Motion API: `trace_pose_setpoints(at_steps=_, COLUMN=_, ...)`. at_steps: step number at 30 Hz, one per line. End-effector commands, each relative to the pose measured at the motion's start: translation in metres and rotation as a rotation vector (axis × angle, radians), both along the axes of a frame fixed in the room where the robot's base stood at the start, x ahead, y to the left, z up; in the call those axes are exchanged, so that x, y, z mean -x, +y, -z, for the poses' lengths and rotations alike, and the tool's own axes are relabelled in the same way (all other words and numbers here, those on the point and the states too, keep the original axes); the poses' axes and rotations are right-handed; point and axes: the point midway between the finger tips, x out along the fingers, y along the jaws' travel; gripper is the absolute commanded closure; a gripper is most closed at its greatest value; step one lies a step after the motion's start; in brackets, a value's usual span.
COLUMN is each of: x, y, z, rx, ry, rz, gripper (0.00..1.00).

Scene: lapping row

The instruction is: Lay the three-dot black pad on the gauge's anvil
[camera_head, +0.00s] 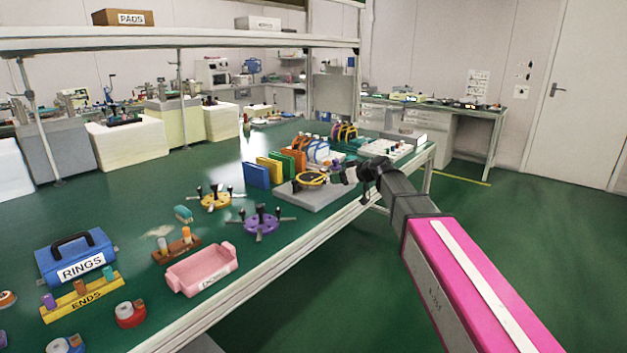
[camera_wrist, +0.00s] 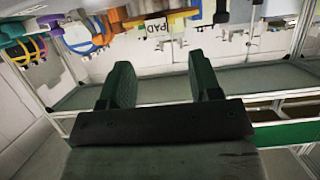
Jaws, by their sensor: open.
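My gripper (camera_head: 347,173) reaches in from the right over the bench's right edge, beside a grey slab (camera_head: 322,197) with a yellow ring-shaped item (camera_head: 311,179) on it. In the wrist view my gripper (camera_wrist: 160,78) shows two dark fingers spread apart with nothing between them. I cannot make out the three-dot black pad in either view. I cannot tell for sure which item is the gauge, and its anvil is not distinguishable. A light sign reading PAD (camera_wrist: 156,27) shows beyond the fingers in the wrist view.
Upright coloured plates, among them a blue one (camera_head: 256,176), stand left of the slab. A purple star-handled item (camera_head: 262,220), a pink tray (camera_head: 202,270) and a blue RINGS box (camera_head: 77,259) lie nearer. A white board (camera_head: 398,147) is behind. The green floor at right is clear.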

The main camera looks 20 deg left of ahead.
Motion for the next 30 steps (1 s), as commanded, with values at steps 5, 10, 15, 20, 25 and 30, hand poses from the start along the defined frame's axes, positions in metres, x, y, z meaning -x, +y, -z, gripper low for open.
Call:
trace_pose_setpoints(at_steps=5, x=-0.004, y=0.008, z=0.007, rx=0.001, ry=0.001, rz=0.000, gripper=0.43)
trace_pose_setpoints(at_steps=10, x=-0.013, y=0.025, z=0.022, rx=0.000, ry=0.002, rz=0.000, gripper=0.43)
trace_pose_setpoints(at_steps=15, x=-0.019, y=0.041, z=0.029, rx=0.001, ry=0.001, rz=0.000, gripper=0.43)
trace_pose_setpoints(at_steps=20, x=-0.019, y=0.042, z=0.030, rx=0.001, ry=0.001, rz=0.000, gripper=0.43)
trace_pose_setpoints(at_steps=25, x=-0.019, y=0.041, z=0.030, rx=0.001, ry=0.001, rz=0.000, gripper=0.75)
trace_pose_setpoints(at_steps=30, x=-0.019, y=0.041, z=0.029, rx=0.000, ry=0.001, rz=0.000, gripper=0.97)
